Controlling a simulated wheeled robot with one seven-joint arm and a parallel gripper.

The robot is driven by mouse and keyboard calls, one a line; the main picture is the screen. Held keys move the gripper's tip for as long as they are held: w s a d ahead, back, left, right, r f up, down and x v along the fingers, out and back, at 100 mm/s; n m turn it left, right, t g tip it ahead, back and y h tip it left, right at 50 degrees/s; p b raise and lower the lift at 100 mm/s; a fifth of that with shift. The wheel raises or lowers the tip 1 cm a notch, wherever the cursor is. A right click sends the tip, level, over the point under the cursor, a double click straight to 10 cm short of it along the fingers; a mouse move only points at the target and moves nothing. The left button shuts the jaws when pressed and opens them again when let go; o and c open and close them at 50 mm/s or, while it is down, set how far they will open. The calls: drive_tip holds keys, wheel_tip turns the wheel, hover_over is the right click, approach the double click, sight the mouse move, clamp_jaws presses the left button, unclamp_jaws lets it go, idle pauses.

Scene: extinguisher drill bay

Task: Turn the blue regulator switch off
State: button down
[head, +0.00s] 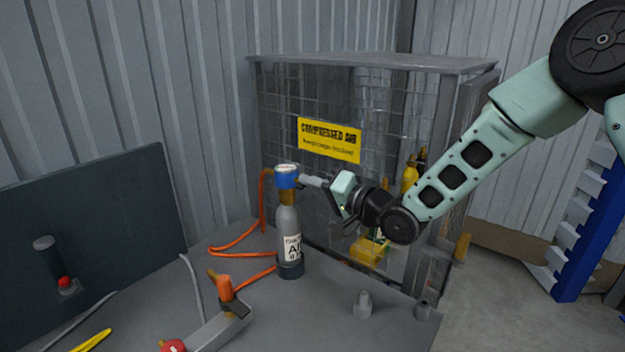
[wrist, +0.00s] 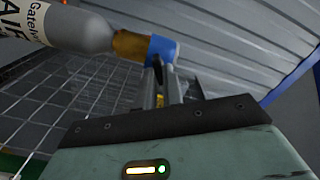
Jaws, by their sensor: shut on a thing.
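The blue regulator switch (head: 287,174) sits on top of a small grey gas cylinder (head: 288,225) with a brass neck, upright on the bench. In the wrist view the blue regulator switch (wrist: 163,50) shows just beyond the fingertips, with the cylinder (wrist: 80,27) at the upper left. My gripper (head: 305,181) reaches in from the right, level with the blue part, its fingers at the right side of it. In the wrist view my gripper (wrist: 160,72) is shut on the blue part. The exact contact is partly hidden by the fingers.
A wire cage (head: 350,110) with a yellow sign (head: 329,140) stands behind the cylinder. An orange hose (head: 240,247) runs left. A clamp with an orange handle (head: 225,290) and a small grey fitting (head: 363,303) are on the grey bench (head: 320,325). A dark panel (head: 95,225) stands left.

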drive_tip(key=m+p, duration=0.2)
drive_tip(key=m, duration=0.4)
drive_tip(key=shift+f, duration=0.1)
idle(0.5)
drive_tip(key=c, duration=1.5)
unclamp_jaws()
drive_tip(key=shift+d, duration=0.1)
drive_tip(key=b+v, duration=0.2)
drive_tip(key=v, duration=1.5)
drive_tip(key=shift+s+d, duration=0.1)
drive_tip(key=shift+s, duration=0.05)
